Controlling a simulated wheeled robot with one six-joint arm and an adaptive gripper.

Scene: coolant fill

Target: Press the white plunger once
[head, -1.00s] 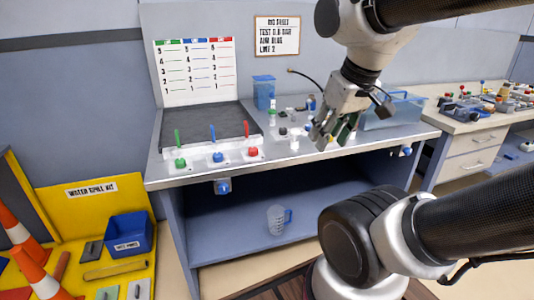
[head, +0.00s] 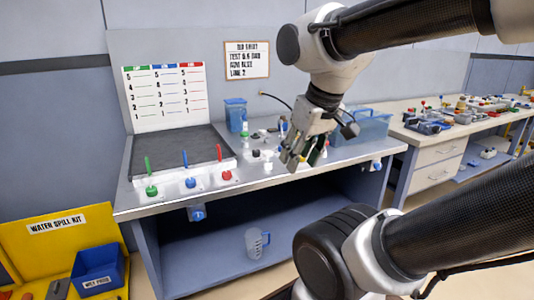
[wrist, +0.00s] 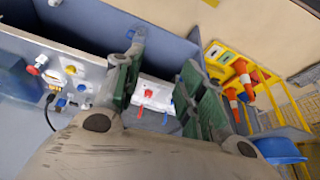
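A small white upright part (head: 267,167), which looks like the white plunger, stands on the bench top just left of my gripper (head: 304,162) in the head view. It is small and I cannot be sure of its shape. My gripper hangs above the front part of the bench, fingers pointing down. In the wrist view my gripper (wrist: 162,75) has its two green-padded fingers spread, with nothing between them. I see no contact with the white part. I cannot clearly pick out the plunger in the wrist view.
Green, blue and red levers with knobs (head: 190,182) stand front left on the bench. A blue container (head: 235,114) stands behind, and a clear blue bin (head: 362,127) is right of my gripper. A jug (head: 257,242) sits on the lower shelf.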

